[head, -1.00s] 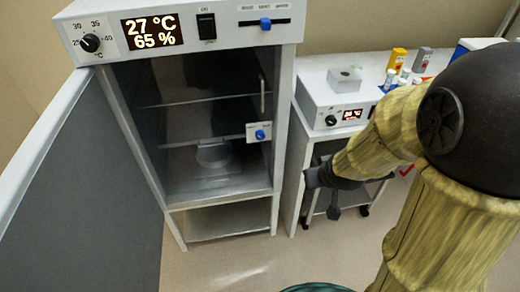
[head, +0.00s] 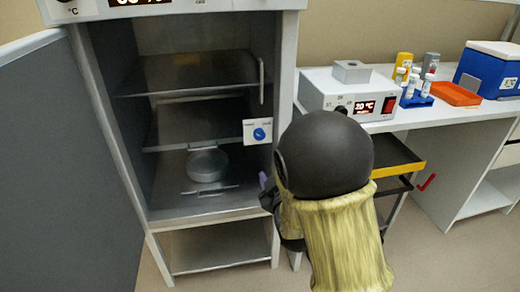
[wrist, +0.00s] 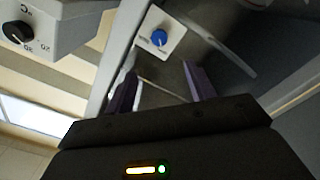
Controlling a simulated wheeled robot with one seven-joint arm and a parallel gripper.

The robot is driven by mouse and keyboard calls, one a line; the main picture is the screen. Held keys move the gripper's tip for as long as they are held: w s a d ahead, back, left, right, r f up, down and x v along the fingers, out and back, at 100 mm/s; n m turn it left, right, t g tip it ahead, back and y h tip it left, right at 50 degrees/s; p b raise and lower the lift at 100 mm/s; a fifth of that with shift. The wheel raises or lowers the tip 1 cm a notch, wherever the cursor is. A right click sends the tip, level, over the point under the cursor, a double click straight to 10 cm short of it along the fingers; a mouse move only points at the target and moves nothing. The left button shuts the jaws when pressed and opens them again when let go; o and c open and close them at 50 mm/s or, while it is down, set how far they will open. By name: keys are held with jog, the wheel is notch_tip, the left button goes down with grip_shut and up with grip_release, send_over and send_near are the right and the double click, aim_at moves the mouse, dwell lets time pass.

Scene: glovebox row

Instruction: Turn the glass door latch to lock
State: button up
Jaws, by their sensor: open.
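The latch is a blue knob (head: 259,134) on a white plate with two small labels, at the right edge of the cabinet's glass door (head: 190,120). The labels are too small to read, and I cannot tell which one the knob points to. The glass door looks closed, with an upright handle (head: 262,80) above the latch. The blue knob also shows in the wrist view (wrist: 158,38), beyond my gripper. My gripper (wrist: 160,85) is open and empty, its purple fingers apart and short of the knob. In the head view my arm mostly hides the gripper, below the latch.
The cabinet's thick outer door (head: 60,170) stands open at left. A round dish (head: 207,164) sits inside the cabinet. At right, a white device (head: 350,100), an orange tray (head: 456,94) and a blue box (head: 488,70) stand on a bench, with a cart (head: 400,157) below.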

aim_at(260, 137)
jog(key=shift+r, duration=0.1)
jog(key=x, duration=1.7)
jog(key=shift+w+b, duration=0.3)
jog(key=shift+b, duration=0.05)
jog(key=shift+c, duration=0.4)
jog(key=c, duration=0.9)
